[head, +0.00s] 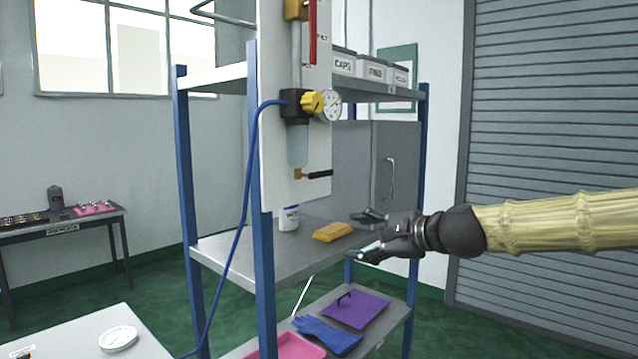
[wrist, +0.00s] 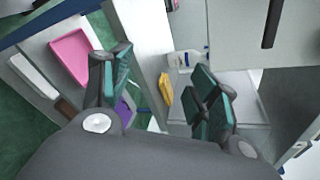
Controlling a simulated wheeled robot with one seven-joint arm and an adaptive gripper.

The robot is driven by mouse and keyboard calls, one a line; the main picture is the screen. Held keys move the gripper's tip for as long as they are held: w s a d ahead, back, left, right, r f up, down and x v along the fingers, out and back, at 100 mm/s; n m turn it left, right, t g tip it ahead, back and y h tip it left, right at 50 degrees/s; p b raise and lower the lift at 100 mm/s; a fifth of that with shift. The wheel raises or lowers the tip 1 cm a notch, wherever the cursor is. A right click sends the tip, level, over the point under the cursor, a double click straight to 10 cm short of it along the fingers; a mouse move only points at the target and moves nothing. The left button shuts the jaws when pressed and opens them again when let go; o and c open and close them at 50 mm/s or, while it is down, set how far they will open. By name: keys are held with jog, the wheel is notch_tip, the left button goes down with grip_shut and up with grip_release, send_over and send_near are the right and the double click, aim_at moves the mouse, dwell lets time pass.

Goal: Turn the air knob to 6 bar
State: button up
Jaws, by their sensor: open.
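The yellow air knob (head: 312,103) sticks out of a black regulator (head: 293,104) on an upright white panel (head: 277,160). A round pressure gauge (head: 331,106) sits just right of the knob; its reading is too small to tell. My gripper (head: 350,235) is open and empty, below and to the right of the knob and apart from it, in front of the middle shelf. In the wrist view my gripper (wrist: 162,78) shows its two fingers spread wide with nothing between them. The knob and gauge do not show in the wrist view.
A black-handled lever (head: 318,174) juts from the panel below the regulator. A blue hose (head: 246,180) hangs at its left. The middle shelf (head: 240,248) holds a white bottle (head: 289,218) and a yellow sponge-like block (head: 332,232). Blue rack posts (head: 261,270) stand close by.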

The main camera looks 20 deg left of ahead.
notch_tip(320, 180, up, 15)
jog(key=s+y, duration=0.2)
jog(key=y+p, duration=0.2)
send_near(318, 102)
jog(key=p+x, duration=0.3)
jog(key=x, duration=0.5)
jog(key=shift+w+a+r, duration=0.1)
jog(key=shift+w+a, duration=0.1)
jog(key=shift+a, duration=0.1)
jog(key=shift+w+a+p, duration=0.2)
jog(key=shift+a+p, duration=0.25)
jog(key=shift+a, duration=0.15)
jog(key=c, duration=1)
jog(key=shift+c, duration=0.2)
